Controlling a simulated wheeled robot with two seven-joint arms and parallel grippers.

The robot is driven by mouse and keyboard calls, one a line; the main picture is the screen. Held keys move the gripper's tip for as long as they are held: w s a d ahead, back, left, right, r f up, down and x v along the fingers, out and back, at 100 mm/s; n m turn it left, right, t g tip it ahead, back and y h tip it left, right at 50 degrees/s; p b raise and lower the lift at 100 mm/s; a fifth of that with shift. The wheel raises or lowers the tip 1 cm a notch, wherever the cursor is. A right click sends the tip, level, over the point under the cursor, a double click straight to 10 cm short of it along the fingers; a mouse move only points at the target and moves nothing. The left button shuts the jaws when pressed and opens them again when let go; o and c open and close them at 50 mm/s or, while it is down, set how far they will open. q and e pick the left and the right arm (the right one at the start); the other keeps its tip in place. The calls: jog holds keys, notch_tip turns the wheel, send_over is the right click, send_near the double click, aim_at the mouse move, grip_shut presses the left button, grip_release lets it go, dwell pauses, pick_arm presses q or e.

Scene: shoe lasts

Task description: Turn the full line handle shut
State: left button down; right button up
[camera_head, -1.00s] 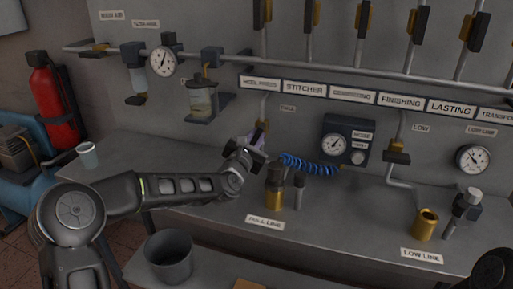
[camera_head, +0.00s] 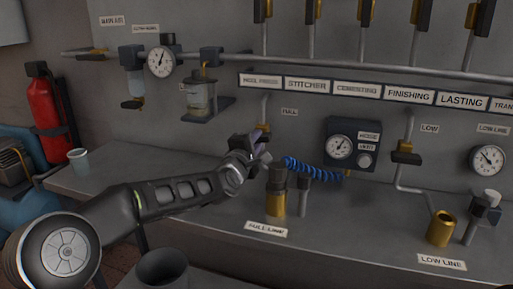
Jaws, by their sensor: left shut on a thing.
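The full line pipe comes down the wall under the first station label, beside a small "FULL" label (camera_head: 289,112). Its handle is mostly hidden behind my left gripper; a thin purplish and yellow part (camera_head: 263,130) shows at the fingers. My left gripper (camera_head: 257,140) is shut on this handle. Below stands the brass and black full line fitting (camera_head: 276,192), upright on the bench behind the "FULL LINE" plate (camera_head: 266,229). The handle's exact angle cannot be told. My right gripper is not in view.
The low line valve (camera_head: 406,153) and a brass fitting (camera_head: 440,228) are at right.

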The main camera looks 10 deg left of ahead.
pick_arm(q)
jog(key=shift+m+b, duration=0.4)
jog(key=shift+m, duration=0.8)
jog(key=c, duration=1.4)
grip_release()
jog(key=shift+o, duration=0.2)
jog(key=shift+s, duration=0.15)
jog(key=s+b, duration=0.1)
jog(key=s, duration=0.6)
jog(key=shift+s+a+b, duration=0.25)
jog(key=shift+b, duration=0.1)
